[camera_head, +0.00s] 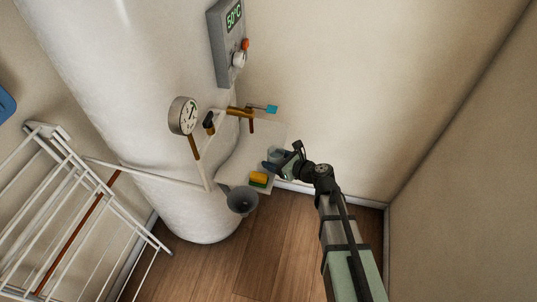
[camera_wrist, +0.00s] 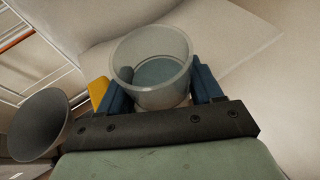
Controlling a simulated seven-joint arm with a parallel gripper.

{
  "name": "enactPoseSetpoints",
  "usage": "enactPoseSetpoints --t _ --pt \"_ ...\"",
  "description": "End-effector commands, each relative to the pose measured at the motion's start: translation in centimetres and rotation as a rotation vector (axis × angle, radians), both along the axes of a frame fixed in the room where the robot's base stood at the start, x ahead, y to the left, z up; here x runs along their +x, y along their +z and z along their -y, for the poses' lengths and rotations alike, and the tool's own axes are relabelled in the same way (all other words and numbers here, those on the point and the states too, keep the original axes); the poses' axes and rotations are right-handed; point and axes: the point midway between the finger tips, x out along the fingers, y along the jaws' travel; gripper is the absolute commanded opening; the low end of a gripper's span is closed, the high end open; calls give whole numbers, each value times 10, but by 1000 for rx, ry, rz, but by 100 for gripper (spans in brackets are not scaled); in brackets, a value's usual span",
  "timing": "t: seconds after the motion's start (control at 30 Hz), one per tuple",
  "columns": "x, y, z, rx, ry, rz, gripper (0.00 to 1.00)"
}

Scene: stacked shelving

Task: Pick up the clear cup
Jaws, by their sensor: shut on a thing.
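The clear cup (camera_wrist: 153,95) is a see-through round vessel, seen from above at a slant in the wrist view. It sits between the two blue fingers of my gripper (camera_wrist: 165,90), which is shut on it. In the head view the cup (camera_head: 277,156) shows faintly at the gripper (camera_head: 272,165), over the small pale shelf (camera_head: 240,165) by the white tank. I cannot tell whether the cup's base touches the shelf. A dark spot shows inside or through the cup.
A yellow and green sponge (camera_head: 259,179) lies on the shelf's front edge, left of the gripper. A grey funnel-like cone (camera_head: 242,199) is beside it. A gauge (camera_head: 184,115) and brass valve (camera_head: 240,112) stick out from the tank (camera_head: 120,70). A white rack (camera_head: 70,200) stands left.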

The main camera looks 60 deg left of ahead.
Motion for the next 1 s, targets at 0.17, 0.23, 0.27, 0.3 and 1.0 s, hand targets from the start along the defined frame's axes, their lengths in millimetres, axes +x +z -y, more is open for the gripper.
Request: enactPoseSetpoints --t 0.17,0.23,0.27,0.3,1.0 --pt "6 1 19 0 -2 0 25" --pt "8 1 26 0 -1 -1 25" --pt "8 1 28 0 -1 -1 25" --pt "9 1 31 0 -1 -1 25" --pt "21 0 64 1 -1 0 25"
